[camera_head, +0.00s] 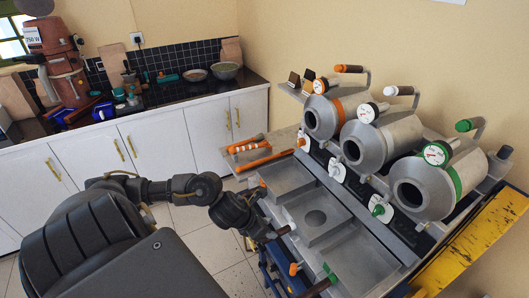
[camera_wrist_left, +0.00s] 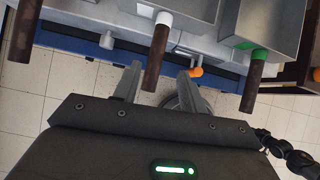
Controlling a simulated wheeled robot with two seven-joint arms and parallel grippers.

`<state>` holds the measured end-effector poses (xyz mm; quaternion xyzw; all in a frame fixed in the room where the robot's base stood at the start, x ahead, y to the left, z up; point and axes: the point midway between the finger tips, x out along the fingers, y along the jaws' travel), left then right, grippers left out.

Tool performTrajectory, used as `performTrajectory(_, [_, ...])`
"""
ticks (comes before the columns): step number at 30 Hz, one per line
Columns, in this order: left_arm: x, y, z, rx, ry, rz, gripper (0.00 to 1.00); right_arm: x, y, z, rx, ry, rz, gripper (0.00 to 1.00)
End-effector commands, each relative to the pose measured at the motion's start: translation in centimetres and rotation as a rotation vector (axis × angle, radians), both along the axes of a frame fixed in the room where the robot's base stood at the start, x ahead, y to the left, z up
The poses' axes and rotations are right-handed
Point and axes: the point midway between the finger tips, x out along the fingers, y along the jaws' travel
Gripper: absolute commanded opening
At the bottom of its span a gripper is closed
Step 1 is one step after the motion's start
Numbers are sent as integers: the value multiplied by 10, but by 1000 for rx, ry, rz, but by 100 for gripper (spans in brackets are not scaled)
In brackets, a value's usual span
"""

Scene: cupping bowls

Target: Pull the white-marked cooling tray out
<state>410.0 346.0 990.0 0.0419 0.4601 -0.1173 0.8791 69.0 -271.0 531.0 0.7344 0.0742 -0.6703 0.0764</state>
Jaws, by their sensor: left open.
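The white-marked cooling tray (camera_head: 328,237) is the middle of three grey trays below the roasters, with a round opening in its floor. In the left wrist view its brown handle (camera_wrist_left: 155,62) with a white collar points toward me from the tray front (camera_wrist_left: 192,12). My left gripper (camera_wrist_left: 157,76) is open; its two fingers stand either side of the handle's end in the picture, with a gap on both sides. I cannot tell the depth exactly. In the head view the gripper (camera_head: 266,234) is beside the tray front and partly hides the handle. My right gripper is not in view.
The green-marked tray (camera_head: 365,268) has its handle (camera_wrist_left: 252,82) close by on the right; another brown handle (camera_wrist_left: 21,32) is on the left. A small orange-tipped knob (camera_wrist_left: 196,72) sits near the right finger. Three roasters (camera_head: 368,144) stand behind. Tiled floor lies in front.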

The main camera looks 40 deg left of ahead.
Motion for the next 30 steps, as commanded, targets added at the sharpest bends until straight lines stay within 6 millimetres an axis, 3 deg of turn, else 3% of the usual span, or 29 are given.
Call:
performTrajectory(11, [5, 4, -8, 36, 2, -47, 42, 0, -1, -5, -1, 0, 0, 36])
performTrajectory(26, [43, -7, -69, 35, 1, -44, 42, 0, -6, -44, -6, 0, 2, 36])
performTrajectory(30, [44, -7, -65, 37, 2, -45, 27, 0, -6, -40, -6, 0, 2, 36])
